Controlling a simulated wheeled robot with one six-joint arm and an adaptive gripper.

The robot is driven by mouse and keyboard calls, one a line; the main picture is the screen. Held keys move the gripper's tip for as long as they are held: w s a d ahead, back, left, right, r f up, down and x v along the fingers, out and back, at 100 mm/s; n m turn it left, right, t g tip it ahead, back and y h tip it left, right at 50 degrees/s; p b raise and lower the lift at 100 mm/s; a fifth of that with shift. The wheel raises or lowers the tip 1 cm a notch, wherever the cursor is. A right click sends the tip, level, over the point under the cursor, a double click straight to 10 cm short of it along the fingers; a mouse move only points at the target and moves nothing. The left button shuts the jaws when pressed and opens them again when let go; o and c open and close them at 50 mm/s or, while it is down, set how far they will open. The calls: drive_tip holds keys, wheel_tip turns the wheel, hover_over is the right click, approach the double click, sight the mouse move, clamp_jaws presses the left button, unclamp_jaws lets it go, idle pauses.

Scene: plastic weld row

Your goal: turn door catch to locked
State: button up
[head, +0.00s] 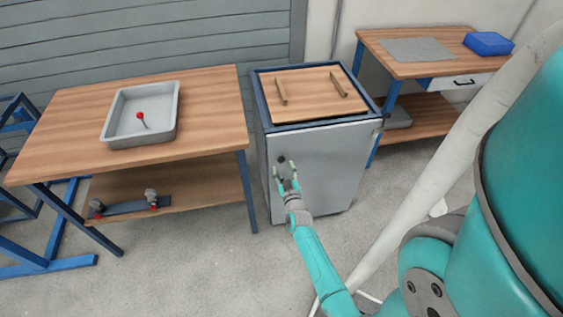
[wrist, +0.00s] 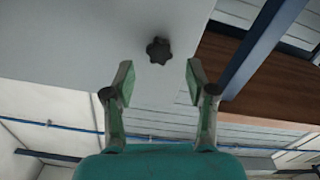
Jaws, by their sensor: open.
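The door catch is a dark lobed knob (wrist: 158,51) on the pale grey cabinet door (wrist: 70,30). In the head view the knob (head: 282,159) sits near the upper left of the door (head: 325,170), which looks closed. My gripper (head: 288,178) is in front of the door, just below the knob in that view. In the wrist view my gripper (wrist: 158,82) is open, with its two fingers apart and the knob just beyond the gap between the fingertips. The fingers do not appear to touch the knob. I cannot read the catch's setting.
A workbench (head: 215,90) with a grey tray (head: 170,135) holding a red-knobbed item (head: 140,116) stands to the left. A second bench (head: 400,68) with a blue box (head: 488,43) stands at right. A pale slanted pipe (head: 410,205) crosses beside my arm.

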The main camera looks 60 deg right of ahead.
sight(281, 160)
drive_tip(key=shift+x, duration=2.15)
clamp_jaws()
